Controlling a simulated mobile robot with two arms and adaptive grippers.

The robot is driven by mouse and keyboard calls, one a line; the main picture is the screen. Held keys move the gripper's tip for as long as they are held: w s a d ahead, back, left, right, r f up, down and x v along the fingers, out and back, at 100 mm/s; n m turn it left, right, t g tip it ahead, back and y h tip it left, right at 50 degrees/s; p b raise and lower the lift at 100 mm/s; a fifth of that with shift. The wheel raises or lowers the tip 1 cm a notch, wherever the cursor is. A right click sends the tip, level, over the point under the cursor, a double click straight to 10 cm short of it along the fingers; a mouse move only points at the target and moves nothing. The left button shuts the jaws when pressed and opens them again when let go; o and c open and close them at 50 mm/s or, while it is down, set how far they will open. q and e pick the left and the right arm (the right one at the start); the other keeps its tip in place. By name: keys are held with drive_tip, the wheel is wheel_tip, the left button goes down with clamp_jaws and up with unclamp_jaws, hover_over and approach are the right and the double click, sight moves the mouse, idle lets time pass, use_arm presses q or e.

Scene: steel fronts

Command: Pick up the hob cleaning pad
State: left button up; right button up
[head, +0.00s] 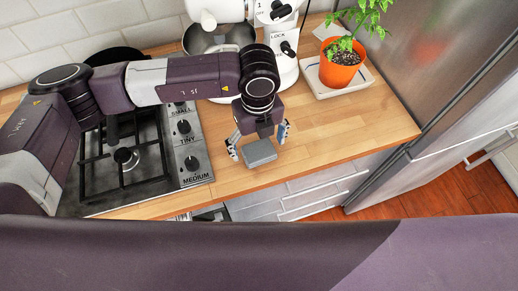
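The hob cleaning pad is a small grey block (260,154) near the front edge of the wooden counter. My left gripper (258,148) points down at it with its two fingers spread, one to each side of the pad. Small gaps seem to show between the fingers and the pad. I cannot tell how far the fingertips are above the counter. My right gripper is not in view.
A gas hob (125,160) with knobs lies left of the pad. A white stand mixer (270,25) with a metal bowl stands behind. An orange potted plant (340,66) on a white tray (362,78) is at the back right. The counter right of the pad is clear.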

sight(258, 148)
use_arm(q)
drive_tip(key=c, duration=1.2)
drive_tip(key=shift+r+b, duration=2.5)
drive_tip(key=shift+r, duration=7.55)
